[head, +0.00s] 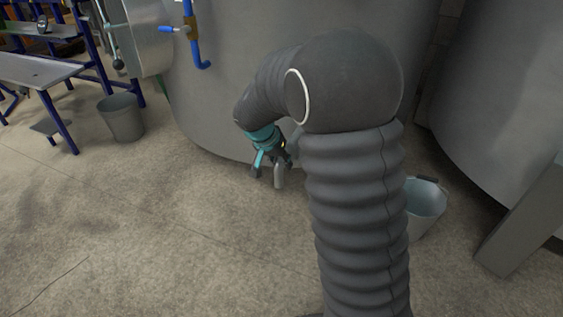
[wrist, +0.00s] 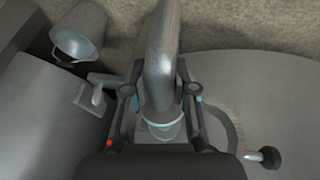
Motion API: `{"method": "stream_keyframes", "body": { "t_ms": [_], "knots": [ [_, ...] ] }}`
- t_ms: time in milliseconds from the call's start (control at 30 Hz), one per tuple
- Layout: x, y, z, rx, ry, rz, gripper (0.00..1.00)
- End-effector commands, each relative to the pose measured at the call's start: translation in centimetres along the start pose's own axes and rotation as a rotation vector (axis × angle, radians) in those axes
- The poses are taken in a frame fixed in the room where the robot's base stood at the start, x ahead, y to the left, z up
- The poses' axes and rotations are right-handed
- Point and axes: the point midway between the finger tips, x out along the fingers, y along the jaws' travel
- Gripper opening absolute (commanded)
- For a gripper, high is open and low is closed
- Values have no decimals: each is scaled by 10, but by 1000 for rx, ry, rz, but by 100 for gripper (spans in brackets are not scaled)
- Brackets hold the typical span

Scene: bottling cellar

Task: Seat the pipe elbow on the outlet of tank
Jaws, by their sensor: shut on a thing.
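My gripper (head: 271,172) hangs low in front of the large grey tank (head: 240,75) in the head view, fingers pointing down. In the wrist view my gripper (wrist: 162,95) is shut on the pipe elbow (wrist: 162,55), a smooth grey metal bend with a pale collar at its near end. The elbow's far end runs out of the top of that view. In the head view only a small grey part of the elbow (head: 279,178) shows below the fingers. I cannot make out the tank's outlet in either view; my arm covers part of the tank.
A grey bucket (head: 121,118) stands left of the tank, and a pale bucket (head: 425,205) stands right of my arm. A blue pipe with a valve (head: 194,35) is on the tank. A bench (head: 38,70) is at far left. Open floor lies front left.

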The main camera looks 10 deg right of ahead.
Motion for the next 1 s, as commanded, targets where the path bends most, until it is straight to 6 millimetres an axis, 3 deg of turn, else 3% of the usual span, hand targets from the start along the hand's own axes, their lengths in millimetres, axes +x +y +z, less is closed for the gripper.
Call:
{"method": "stream_keyframes", "body": {
  "t_ms": [1000],
  "knots": [
    [7, -1, 1, 1, 3, -1, 0]
  ]
}}
